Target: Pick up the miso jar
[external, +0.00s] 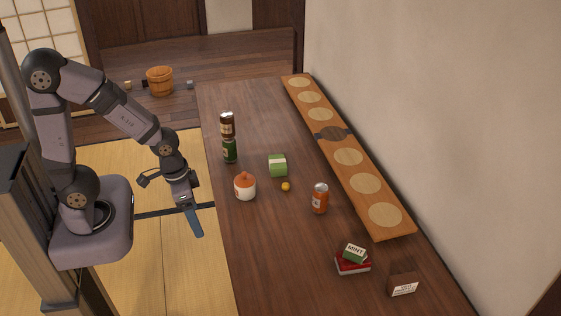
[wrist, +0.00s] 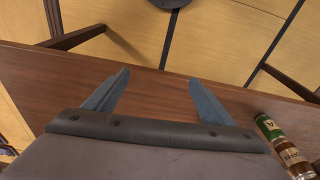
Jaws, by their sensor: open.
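In the wrist view the brown jar (wrist: 294,160) and green can (wrist: 269,129) lie at the lower right, outside the jaws. My gripper (external: 194,221) is open and empty, pointing down beside the table's left edge, nearer the camera than the stack. Its two fingers (wrist: 160,78) show apart in the wrist view, with nothing between them.
On the table (external: 273,262) stand a white pot with orange top (external: 245,189), a green-and-white box (external: 278,166), a small orange ball (external: 286,187), an orange can (external: 320,199), stacked boxes (external: 353,260) and a brown card-like block (external: 403,284). A long board (external: 381,195) lies along the wall.

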